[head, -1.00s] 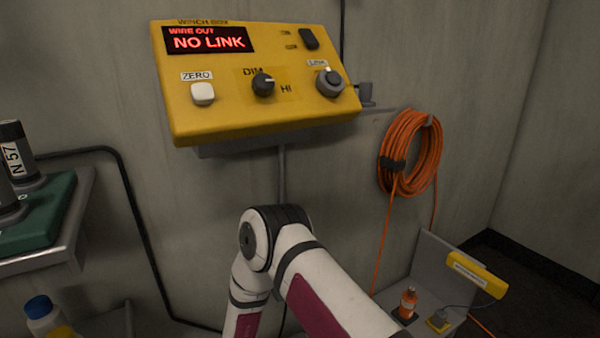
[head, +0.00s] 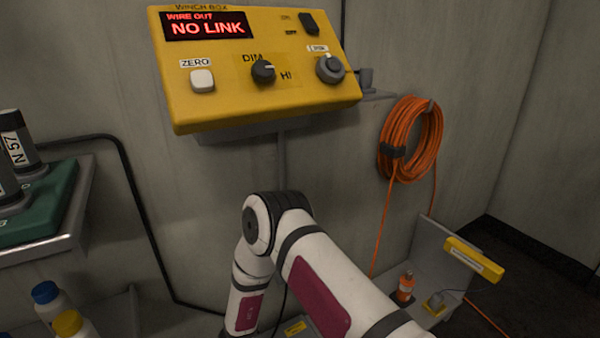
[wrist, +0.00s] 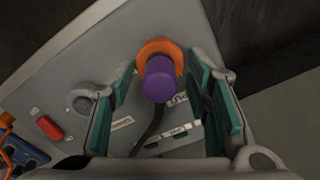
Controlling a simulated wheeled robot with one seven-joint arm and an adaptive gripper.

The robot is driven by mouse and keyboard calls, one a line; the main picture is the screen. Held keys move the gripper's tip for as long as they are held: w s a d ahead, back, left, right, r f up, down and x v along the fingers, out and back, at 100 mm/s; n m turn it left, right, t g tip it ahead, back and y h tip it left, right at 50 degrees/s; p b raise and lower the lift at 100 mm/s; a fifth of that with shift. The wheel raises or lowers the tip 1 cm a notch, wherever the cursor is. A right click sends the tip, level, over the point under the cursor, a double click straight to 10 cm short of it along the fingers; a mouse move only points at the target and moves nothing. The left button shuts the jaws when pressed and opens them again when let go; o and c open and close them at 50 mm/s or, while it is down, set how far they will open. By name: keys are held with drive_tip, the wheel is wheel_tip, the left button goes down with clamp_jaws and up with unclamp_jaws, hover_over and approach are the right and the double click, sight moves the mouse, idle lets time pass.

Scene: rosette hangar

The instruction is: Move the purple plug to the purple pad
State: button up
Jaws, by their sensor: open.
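In the wrist view the purple plug (wrist: 160,83) points toward the camera, with an orange ring (wrist: 155,48) around its far end and a dark cable running down beside it. My gripper (wrist: 161,75) is open, its teal-padded fingers standing on either side of the plug, with gaps visible on both sides. How near the fingertips are in depth is hard to tell. The gripper and plug do not show in the head view. I see no purple pad in either view.
Behind the plug is a grey panel (wrist: 75,75) with a red switch (wrist: 49,128) and a round grey knob (wrist: 82,101). In the head view, a yellow winch box (head: 220,105) reads NO LINK, an orange cable coil (head: 411,140) hangs right, and bottles (head: 45,298) stand lower left.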

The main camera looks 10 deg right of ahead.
clamp_jaws()
drive_tip(key=shift+r, duration=0.15)
drive_tip(key=shift+r+p, duration=2.65)
drive_tip(key=shift+r, duration=0.25)
